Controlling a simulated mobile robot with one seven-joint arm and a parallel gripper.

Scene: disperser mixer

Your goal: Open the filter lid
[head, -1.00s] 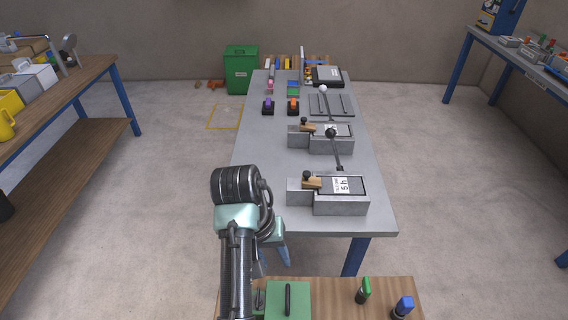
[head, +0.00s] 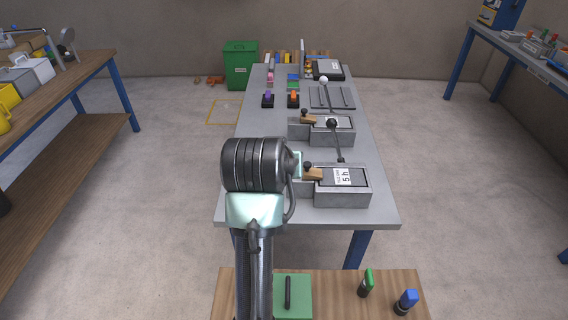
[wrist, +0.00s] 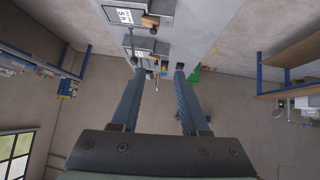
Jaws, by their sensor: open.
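No part is marked as the filter lid, so I cannot tell for sure which one it is. A green flat-topped cover (head: 300,298) with a dark bar handle (head: 288,292) sits on the wooden surface at the bottom of the head view, partly hidden by my arm; it lies flat. My gripper (wrist: 158,74) is open and empty in the wrist view, its two blue fingers apart. It points towards the grey table's metal boxes and the room beyond, away from the green cover. In the head view my wrist hides the gripper.
Two grey metal boxes, the near one (head: 342,192) and the far one (head: 333,133), stand on the grey table (head: 265,215) with wooden-handled levers. A green marker-like item (head: 367,283) and a blue one (head: 406,300) stand right of the green cover. A green bin (head: 240,65) stands behind.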

